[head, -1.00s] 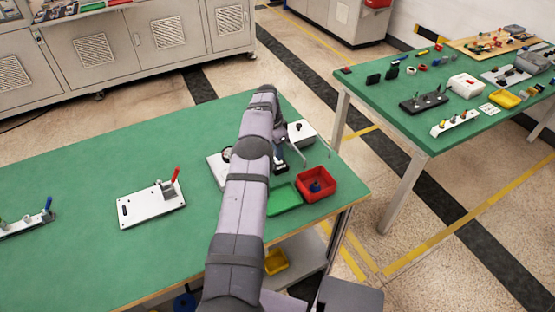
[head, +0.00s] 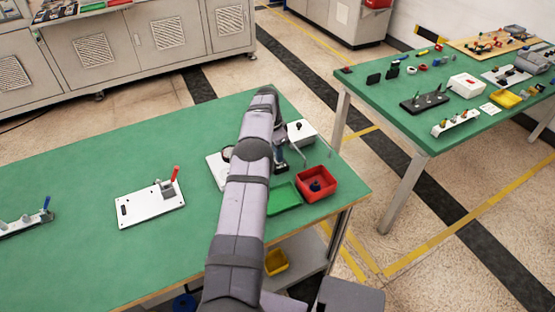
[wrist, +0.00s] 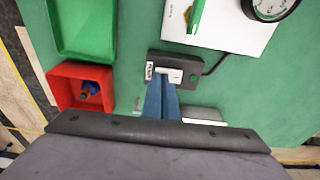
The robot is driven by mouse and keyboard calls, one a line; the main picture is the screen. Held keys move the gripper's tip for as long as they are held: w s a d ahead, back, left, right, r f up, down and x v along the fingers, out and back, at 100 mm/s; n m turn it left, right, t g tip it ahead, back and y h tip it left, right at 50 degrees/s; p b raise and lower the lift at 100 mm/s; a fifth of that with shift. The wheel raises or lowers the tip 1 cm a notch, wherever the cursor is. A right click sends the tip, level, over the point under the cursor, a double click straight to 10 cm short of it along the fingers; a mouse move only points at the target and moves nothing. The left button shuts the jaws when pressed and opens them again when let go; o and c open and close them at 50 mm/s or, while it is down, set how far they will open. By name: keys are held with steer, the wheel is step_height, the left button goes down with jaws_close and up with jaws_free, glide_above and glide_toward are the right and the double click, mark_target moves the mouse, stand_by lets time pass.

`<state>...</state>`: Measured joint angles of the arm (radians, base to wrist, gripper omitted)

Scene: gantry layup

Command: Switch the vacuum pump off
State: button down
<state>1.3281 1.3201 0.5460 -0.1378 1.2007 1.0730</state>
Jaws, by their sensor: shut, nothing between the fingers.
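In the wrist view, a dark grey switch box (wrist: 203,69) lies on the green bench with a small printed label, a pale switch piece and a green round spot (wrist: 194,77). A dark cable runs from it toward a white plate (wrist: 225,22) that carries a dial gauge (wrist: 270,6) and a green lever (wrist: 196,14). My gripper (wrist: 163,88) has its blue fingers together and empty, with the tips over the box's near edge by the pale piece. I cannot tell whether they touch.
A red tray (head: 333,174) with a blue item and a green tray (head: 283,199) sit beside my gripper. A white box (head: 300,132) stands behind it. A white plate with a red-handled clamp (head: 150,205) lies to the left, with clear bench between.

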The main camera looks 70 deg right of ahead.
steer(key=shift+r, duration=0.1)
step_height(320, 180, up, 7)
steer(key=p, duration=0.4)
stand_by(0.7)
steer(key=shift+f, duration=0.2)
